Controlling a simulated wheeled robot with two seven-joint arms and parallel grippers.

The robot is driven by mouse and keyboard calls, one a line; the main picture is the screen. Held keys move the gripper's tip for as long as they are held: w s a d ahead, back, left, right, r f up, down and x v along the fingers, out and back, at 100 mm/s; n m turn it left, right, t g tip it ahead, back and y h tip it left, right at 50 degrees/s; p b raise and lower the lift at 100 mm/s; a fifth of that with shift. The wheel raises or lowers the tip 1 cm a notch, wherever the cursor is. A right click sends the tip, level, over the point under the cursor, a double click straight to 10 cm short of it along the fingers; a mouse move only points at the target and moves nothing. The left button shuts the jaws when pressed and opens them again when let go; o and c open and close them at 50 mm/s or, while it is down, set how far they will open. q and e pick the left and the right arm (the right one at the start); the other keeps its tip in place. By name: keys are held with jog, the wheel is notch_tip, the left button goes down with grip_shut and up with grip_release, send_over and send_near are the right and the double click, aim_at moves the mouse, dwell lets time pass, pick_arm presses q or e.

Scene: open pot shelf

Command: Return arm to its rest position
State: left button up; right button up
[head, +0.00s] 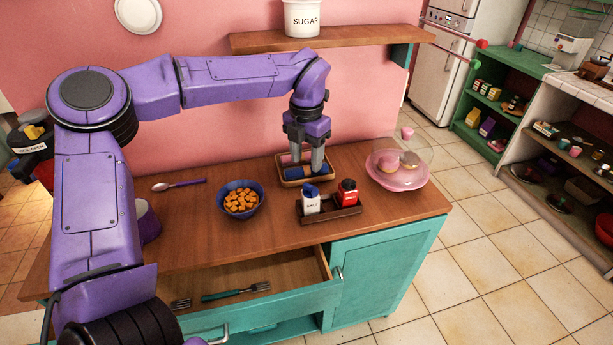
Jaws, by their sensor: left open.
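My left arm (240,80) comes in from the left, bent at the elbow, and reaches over the wooden counter (190,225). Its gripper (306,168) points down over a small wooden tray (283,177) near the back wall. The gripper is open, with its two fingers apart. A dark blue item (292,173) lies in the tray, just below and beside the fingers; whether they touch it I cannot tell. My right gripper is not in view.
A blue bowl (241,212) of orange-brown pieces, a spoon (179,185), a shaker caddy (335,212) and a pink plate stand (398,179) are on the counter. A drawer (285,296) with forks is open. A shelf (330,39) holding a sugar pot (302,20) hangs above the arm.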

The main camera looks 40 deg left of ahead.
pick_arm(q)
jog(key=shift+r, duration=1.3)
